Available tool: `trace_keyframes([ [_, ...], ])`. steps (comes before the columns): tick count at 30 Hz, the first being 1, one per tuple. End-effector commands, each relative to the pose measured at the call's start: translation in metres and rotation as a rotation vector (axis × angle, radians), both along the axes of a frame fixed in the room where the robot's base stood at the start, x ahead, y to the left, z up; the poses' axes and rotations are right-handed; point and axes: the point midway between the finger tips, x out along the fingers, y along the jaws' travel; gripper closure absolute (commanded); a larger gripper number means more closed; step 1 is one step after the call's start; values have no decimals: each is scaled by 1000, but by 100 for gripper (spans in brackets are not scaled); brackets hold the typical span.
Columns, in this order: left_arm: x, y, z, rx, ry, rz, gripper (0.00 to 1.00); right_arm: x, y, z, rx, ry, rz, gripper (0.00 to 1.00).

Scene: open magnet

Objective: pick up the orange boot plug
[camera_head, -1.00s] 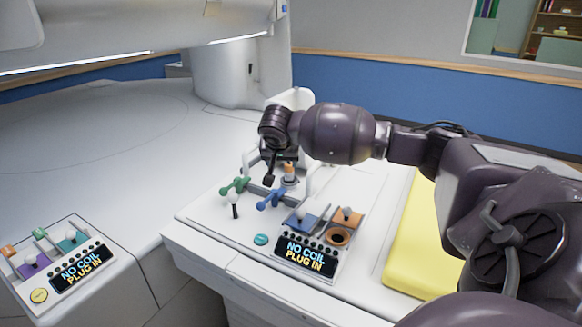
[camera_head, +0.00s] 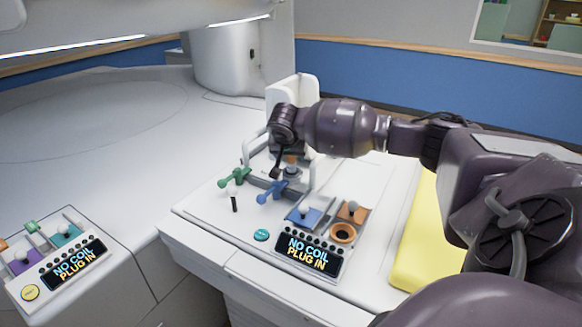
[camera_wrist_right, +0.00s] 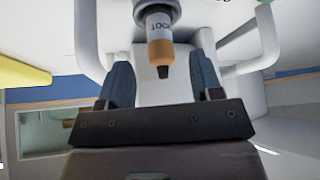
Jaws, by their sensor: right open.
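The orange boot plug stands in the holder on the console; in the head view its orange part (camera_head: 291,160) is mostly hidden by my right gripper. In the right wrist view the plug (camera_wrist_right: 158,35) shows a pale lettered band, an orange section and a dark tip, at the top centre. My right gripper (camera_wrist_right: 160,82) is open, one finger on each side of the picture, with the plug ahead between the finger lines and nothing held. In the head view this gripper (camera_head: 278,165) hangs close to the plug. My left gripper is out of view.
A grey rail frame (camera_head: 311,180) surrounds the plug. Green (camera_head: 234,177) and blue (camera_head: 272,191) levers stand in front. A display panel (camera_head: 308,254) reads "NO COIL PLUG IN". A yellow pad (camera_head: 417,240) lies right. The white bed (camera_head: 90,130) at left is clear.

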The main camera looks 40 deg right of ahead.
Motion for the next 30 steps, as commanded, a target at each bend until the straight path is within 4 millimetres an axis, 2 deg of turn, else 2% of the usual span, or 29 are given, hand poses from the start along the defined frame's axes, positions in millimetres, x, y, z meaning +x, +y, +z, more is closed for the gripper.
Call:
trace_keyframes([
  [10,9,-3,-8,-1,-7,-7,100,16,-20,-38,0,4,-1,41],
  [20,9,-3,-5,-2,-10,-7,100,18,-22,-40,0,0,1,41],
  [30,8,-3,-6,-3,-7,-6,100,17,-22,-40,0,0,1,93],
])
